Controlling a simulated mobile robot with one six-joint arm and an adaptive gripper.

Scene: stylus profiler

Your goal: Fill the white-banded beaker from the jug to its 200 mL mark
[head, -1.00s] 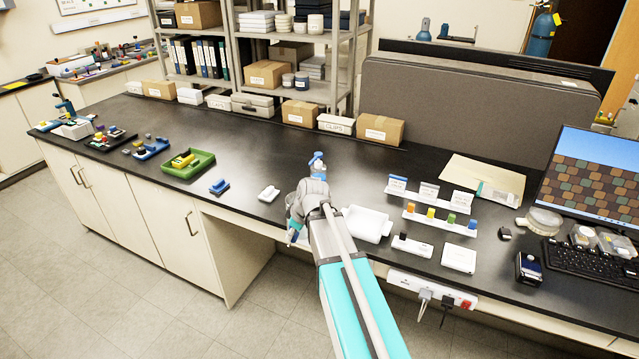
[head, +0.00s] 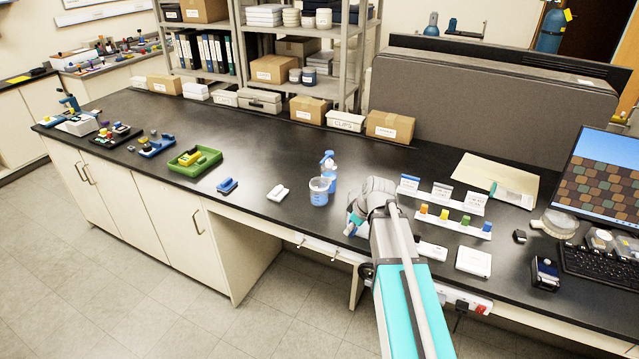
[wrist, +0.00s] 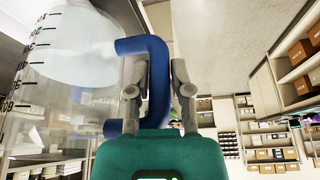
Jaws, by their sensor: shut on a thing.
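The jug (wrist: 75,95) is a clear vessel with dark graduation marks and a blue handle (wrist: 158,85), filling the left of the wrist view. My gripper (wrist: 160,75) is shut on that handle. In the head view my gripper (head: 355,218) is near the bench's front edge, and my arm hides most of the jug. A clear, bluish beaker (head: 319,191) with a pale rim stands upright on the bench, left of my gripper and apart from it. Its white band and level cannot be read at this size.
A blue-and-white bottle (head: 328,163) stands close behind the beaker. A small white object (head: 278,193) and a blue one (head: 227,185) lie to its left. Labelled racks (head: 446,220) stand to the right of my arm.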

